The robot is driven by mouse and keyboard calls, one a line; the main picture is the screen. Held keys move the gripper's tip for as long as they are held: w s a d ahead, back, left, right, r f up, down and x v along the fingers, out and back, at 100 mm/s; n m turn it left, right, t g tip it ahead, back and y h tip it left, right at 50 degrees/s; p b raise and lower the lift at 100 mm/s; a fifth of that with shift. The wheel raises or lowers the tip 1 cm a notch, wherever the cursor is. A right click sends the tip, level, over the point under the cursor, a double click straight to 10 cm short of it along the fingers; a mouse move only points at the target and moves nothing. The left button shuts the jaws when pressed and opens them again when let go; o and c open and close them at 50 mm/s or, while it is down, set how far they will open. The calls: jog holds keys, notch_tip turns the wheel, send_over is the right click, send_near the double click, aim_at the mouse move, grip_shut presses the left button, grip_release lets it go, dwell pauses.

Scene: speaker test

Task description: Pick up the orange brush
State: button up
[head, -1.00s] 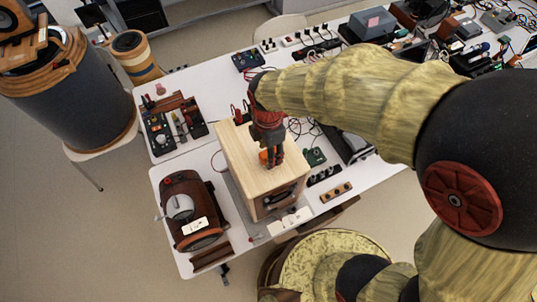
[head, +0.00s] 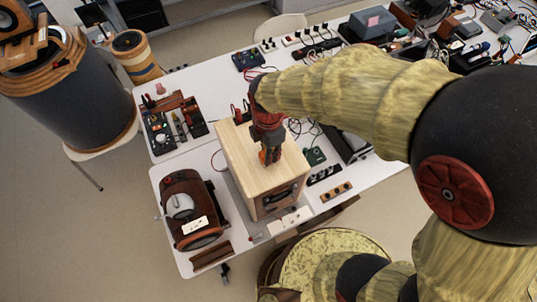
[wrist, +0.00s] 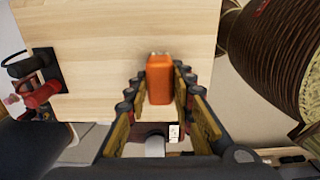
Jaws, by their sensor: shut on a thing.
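The orange brush (wrist: 159,80) shows in the wrist view as a small upright orange block between the two fingers of my gripper (wrist: 157,92). My gripper is shut on it, with a finger along each side. In the head view my gripper (head: 268,155) is over the top of the pale wooden box (head: 240,165), and only a little orange shows between the fingers. The box's wooden top also fills the upper middle of the wrist view (wrist: 95,45). I cannot tell whether the brush touches the box top.
A brown machine with a grey part (head: 185,225) stands left of the box on the white table (head: 225,82). Small electronics and cables crowd the table behind and right. A large dark drum (head: 75,110) stands at the left. Red connectors (wrist: 40,95) sit by the box's edge.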

grip_shut()
jog(key=shift+r, duration=0.55)
notch_tip(320, 180, up, 2)
jog(key=shift+a+r, duration=0.1)
jog(key=shift+r, duration=0.1)
jog(key=s+a+r, duration=0.1)
jog(key=a+r, duration=0.3)
jog(key=a, duration=0.3)
jog(key=a+r+b, duration=0.1)
jog(key=a+r, duration=0.4)
jog(key=a, duration=0.1)
jog(key=shift+s+a+r, duration=0.3)
jog(key=shift+s+a, duration=0.05)
jog(key=shift+a, duration=0.05)
